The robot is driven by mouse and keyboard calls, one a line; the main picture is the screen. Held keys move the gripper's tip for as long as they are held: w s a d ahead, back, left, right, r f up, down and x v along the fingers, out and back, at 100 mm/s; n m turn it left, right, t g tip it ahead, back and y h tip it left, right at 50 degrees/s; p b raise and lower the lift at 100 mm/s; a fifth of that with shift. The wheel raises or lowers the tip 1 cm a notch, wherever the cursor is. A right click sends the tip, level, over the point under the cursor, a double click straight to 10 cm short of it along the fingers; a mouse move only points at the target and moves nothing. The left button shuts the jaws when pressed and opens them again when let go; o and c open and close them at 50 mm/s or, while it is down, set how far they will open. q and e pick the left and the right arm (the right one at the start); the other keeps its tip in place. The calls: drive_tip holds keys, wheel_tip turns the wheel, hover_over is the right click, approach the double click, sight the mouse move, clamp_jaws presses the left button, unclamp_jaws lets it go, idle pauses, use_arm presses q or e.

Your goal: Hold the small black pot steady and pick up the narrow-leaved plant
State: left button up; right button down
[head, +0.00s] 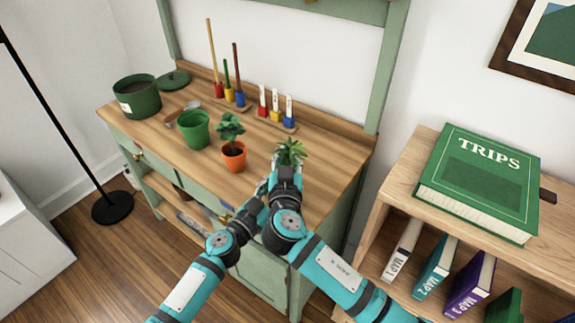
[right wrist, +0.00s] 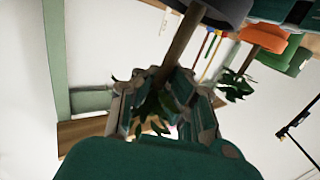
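The narrow-leaved plant (head: 291,152) shows green leaves near the front right of the workbench, just beyond my right gripper (head: 273,182). In the right wrist view, its leaves (right wrist: 155,108) lie between the two fingers of my right gripper (right wrist: 162,80). A brown stem (right wrist: 183,48) runs from between the fingertips up to the dark pot (right wrist: 215,8). Whether the fingers press on the stem is unclear. In the head view my arms hide the pot. My left gripper (head: 262,203) is low beside the right one, and its fingers are mostly hidden.
An orange pot with a broad-leaved plant (head: 233,155) stands close on the left. A bookshelf (head: 400,180) is at right.

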use_arm(q)
drive_tip(key=shift+s+d, duration=0.1)
use_arm(e)
wheel_tip(320, 180, up, 9)
drive_tip(key=shift+a, duration=0.1)
use_arm(q)
drive_tip(key=o, duration=1.2)
